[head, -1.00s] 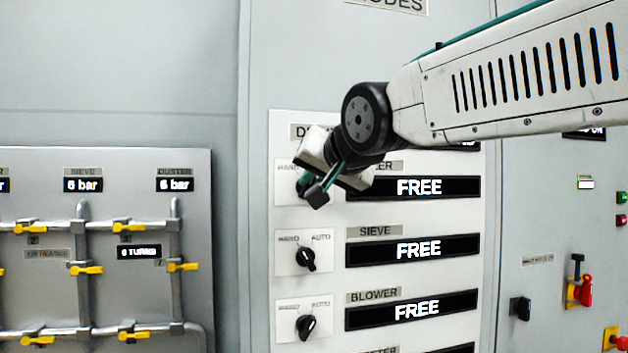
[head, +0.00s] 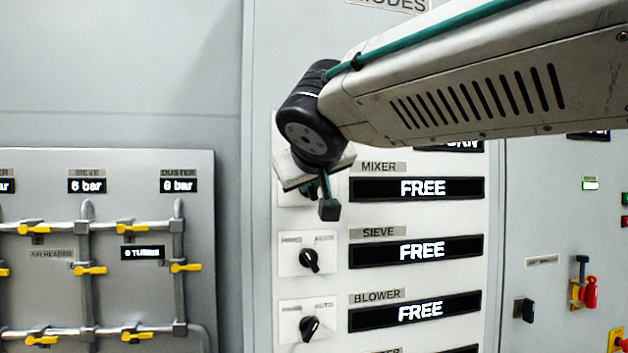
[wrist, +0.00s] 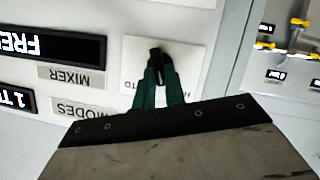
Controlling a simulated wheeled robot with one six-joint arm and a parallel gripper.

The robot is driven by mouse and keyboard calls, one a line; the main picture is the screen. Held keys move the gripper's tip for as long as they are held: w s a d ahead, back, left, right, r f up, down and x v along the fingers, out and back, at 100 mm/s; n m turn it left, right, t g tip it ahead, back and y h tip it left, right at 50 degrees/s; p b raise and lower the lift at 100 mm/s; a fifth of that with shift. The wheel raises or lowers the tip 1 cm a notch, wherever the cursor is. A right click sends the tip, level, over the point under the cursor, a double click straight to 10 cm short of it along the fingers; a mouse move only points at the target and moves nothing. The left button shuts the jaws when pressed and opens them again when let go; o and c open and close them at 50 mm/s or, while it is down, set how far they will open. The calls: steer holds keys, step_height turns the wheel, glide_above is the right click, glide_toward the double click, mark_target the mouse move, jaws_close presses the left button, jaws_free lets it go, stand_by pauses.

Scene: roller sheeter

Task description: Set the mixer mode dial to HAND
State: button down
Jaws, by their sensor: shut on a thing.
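The mixer mode dial (wrist: 160,53) is a black knob on a white plate (wrist: 190,60), seen upside down in the wrist view. My gripper (wrist: 159,70) has its green fingers on either side of the knob and is shut on it. The pointer's direction is hard to tell, and the dial's mode labels are mostly hidden. In the head view my gripper (head: 318,192) covers the dial beside the MIXER label (head: 384,167). The mixer display (head: 415,188) reads FREE.
Below are the sieve dial (head: 310,260) and blower dial (head: 309,328), with displays reading FREE. A pipe panel with yellow valves (head: 130,229) is on the left. A red-handled switch (head: 588,292) is on the right. My arm crosses the upper right.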

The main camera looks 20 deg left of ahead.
steer(key=shift+s+a+f+n+h, duration=0.1)
steer(key=shift+n+h, duration=0.2)
steer(key=shift+n, duration=0.2)
steer(key=shift+t, duration=0.3)
steer(key=c, duration=1.5)
jaws_free()
steer(key=shift+o, duration=0.2)
steer(key=v, duration=0.7)
steer(key=shift+s, duration=0.4)
